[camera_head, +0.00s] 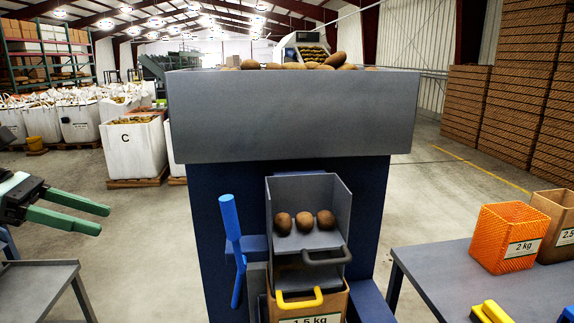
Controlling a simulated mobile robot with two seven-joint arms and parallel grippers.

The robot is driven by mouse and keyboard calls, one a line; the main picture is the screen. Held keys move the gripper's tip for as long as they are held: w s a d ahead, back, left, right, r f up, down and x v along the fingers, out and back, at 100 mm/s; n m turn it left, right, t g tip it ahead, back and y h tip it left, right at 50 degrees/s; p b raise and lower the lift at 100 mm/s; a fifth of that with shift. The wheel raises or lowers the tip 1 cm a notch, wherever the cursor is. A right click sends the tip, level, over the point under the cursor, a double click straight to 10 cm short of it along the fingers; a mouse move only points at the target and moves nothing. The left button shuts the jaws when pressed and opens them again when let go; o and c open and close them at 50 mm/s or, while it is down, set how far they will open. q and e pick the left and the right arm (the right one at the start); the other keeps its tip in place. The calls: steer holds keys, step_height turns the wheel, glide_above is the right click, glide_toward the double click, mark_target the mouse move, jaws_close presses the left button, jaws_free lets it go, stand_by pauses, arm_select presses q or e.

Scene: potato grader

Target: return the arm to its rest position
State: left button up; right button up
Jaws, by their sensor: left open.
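My left gripper (104,219) shows at the left edge of the head view, with its two green fingers apart and nothing between them. It points right and hangs in free air above and behind a grey table, well to the left of the grader. The grader (290,115) is a grey hopper on a dark blue body, with potatoes (300,65) heaped at its top. Three potatoes (304,221) lie in a row in the grey chute at its front. My right gripper is not in view.
A blue lever (230,215) stands left of the chute. A box marked 1.5 kg (310,320) sits below it. The right table (450,275) holds an orange 2 kg bag (508,238) and a brown bag. The grey left table (38,285) looks bare. Open floor lies between.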

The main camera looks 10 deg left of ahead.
arm_select(q)
steer(key=w+d+f+n+h, duration=0.45)
steer(key=d+f, duration=0.25)
steer(key=d, duration=0.5)
steer(key=w+d+f+n+t, duration=0.1)
steer(key=d+f+n+t, duration=0.3)
steer(key=f+n+t, duration=1.05)
steer(key=s+f+n+g+y, duration=0.2)
steer(key=s+f+n+y, duration=0.15)
steer(key=f+n, duration=0.3)
steer(key=s+f+n+g+y+p, duration=0.1)
steer(key=s+f+n+y, duration=0.1)
steer(key=f+n+y, duration=0.45)
steer(key=s+f+n+g+y, duration=0.2)
steer(key=s+f+n, duration=0.15)
steer(key=n, duration=0.45)
steer(key=s+d+f+n+g+y, duration=0.1)
steer(key=s+f+n+g, duration=0.4)
steer(key=s+f, duration=0.6)
steer(key=shift+s+d+f+n, duration=0.4)
steer(key=shift+s+d+n, duration=0.5)
steer(key=shift+s, duration=0.2)
steer(key=shift+y, duration=0.25)
